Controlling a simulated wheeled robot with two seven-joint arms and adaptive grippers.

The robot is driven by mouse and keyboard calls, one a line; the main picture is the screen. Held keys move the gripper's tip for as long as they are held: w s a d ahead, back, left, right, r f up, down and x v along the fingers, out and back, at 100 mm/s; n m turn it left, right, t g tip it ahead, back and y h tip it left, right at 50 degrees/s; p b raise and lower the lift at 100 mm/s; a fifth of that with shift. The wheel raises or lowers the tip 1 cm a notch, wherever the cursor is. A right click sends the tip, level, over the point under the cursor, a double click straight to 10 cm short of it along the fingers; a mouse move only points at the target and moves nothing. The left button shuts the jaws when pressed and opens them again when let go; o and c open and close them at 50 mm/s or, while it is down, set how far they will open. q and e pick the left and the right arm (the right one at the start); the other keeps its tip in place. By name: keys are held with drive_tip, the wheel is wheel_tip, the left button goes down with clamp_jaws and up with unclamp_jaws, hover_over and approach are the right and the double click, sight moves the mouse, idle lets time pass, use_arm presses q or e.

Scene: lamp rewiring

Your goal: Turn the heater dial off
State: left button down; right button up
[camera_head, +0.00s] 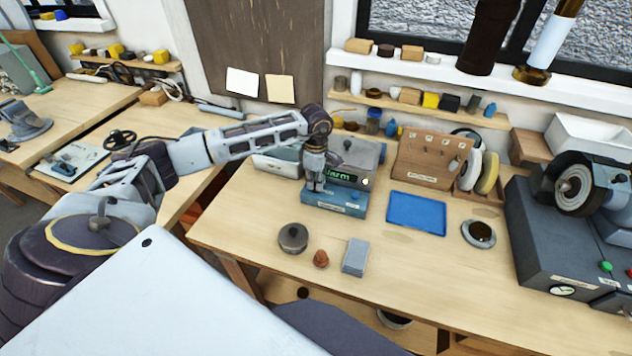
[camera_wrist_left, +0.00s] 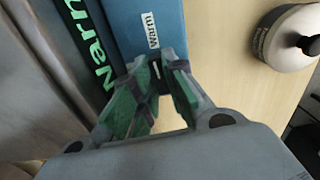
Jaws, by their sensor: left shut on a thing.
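The heater is a low blue unit (camera_head: 345,206) on the workbench, in front of a grey box whose green display (camera_head: 346,178) reads "Warm". In the left wrist view, the blue top (camera_wrist_left: 145,18) carries a white "Warm" label. My left gripper (camera_head: 316,186) points down at the left part of the blue unit. In the wrist view its green-padded fingers (camera_wrist_left: 158,62) are closed together at the blue unit's edge, shut on the small heater dial. The fingers hide most of the dial, so its setting cannot be read. My right gripper is not in view.
A lidded round pot (camera_head: 293,238), a reddish lump (camera_head: 321,259) and a grey-blue block (camera_head: 355,256) stand at the bench front. A blue tray (camera_head: 416,214) and round dish (camera_head: 479,233) lie to the right. A grinder (camera_head: 575,190) occupies the right end. Bare wood lies between them.

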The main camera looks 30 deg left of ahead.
use_arm(q)
drive_tip(key=n+b, duration=0.2)
drive_tip(key=n, duration=0.3)
drive_tip(key=shift+b, duration=0.4)
drive_tip(key=n+b, duration=0.1)
drive_tip(key=n, duration=0.3)
drive_tip(key=n+b, duration=0.1)
drive_tip(key=n, duration=0.2)
drive_tip(key=n+b, duration=0.1)
drive_tip(key=n, duration=0.2)
drive_tip(key=shift+r+n, duration=0.1)
drive_tip(key=shift+n, duration=1)
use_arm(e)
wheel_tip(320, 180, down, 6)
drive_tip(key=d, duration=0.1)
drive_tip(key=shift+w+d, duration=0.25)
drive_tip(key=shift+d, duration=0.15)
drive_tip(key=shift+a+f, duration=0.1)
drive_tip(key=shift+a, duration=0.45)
